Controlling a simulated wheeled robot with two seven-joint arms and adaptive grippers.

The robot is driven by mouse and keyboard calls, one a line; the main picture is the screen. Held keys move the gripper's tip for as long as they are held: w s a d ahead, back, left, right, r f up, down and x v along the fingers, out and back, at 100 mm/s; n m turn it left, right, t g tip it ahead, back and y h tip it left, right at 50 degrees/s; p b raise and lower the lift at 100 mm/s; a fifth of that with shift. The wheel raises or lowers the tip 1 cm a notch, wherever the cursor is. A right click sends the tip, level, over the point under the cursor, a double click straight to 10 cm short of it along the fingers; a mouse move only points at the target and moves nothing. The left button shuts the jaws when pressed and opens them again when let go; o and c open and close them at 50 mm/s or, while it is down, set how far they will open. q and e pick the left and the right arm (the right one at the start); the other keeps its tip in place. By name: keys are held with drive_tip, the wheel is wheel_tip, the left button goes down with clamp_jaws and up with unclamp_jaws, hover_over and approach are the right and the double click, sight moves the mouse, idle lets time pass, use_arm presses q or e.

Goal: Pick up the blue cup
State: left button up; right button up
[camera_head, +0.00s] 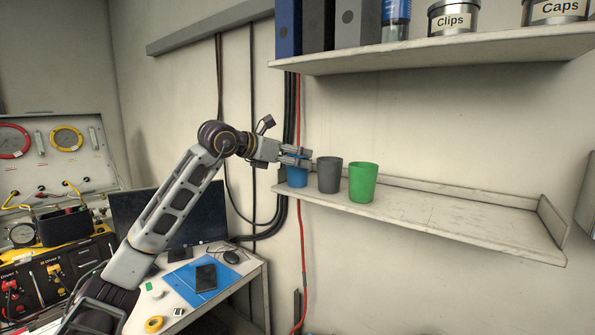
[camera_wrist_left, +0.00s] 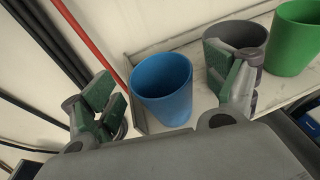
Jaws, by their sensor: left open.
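The blue cup (camera_head: 297,177) stands upright at the left end of the lower shelf (camera_head: 440,216). My left gripper (camera_head: 296,157) is at the cup's upper part and hides some of it in the head view. In the left wrist view, the blue cup (camera_wrist_left: 163,88) lies between the two spread fingers of my left gripper (camera_wrist_left: 168,98). The fingers are open, with a gap on the left side; the right finger overlaps the grey cup in the picture. I cannot tell whether a finger touches the blue cup. My right gripper is not in view.
A grey cup (camera_head: 329,175) and a green cup (camera_head: 362,182) stand close to the right of the blue cup. The right part of the lower shelf is clear. An upper shelf (camera_head: 430,52) with binders and tins hangs above. Cables and a red hose (camera_head: 301,250) run down the wall.

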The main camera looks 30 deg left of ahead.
use_arm(q)
drive_tip(key=shift+w+d+f, duration=0.15)
drive_tip(key=shift+w+d, duration=0.05)
drive_tip(key=shift+w, duration=0.7)
drive_tip(key=shift+f, duration=0.15)
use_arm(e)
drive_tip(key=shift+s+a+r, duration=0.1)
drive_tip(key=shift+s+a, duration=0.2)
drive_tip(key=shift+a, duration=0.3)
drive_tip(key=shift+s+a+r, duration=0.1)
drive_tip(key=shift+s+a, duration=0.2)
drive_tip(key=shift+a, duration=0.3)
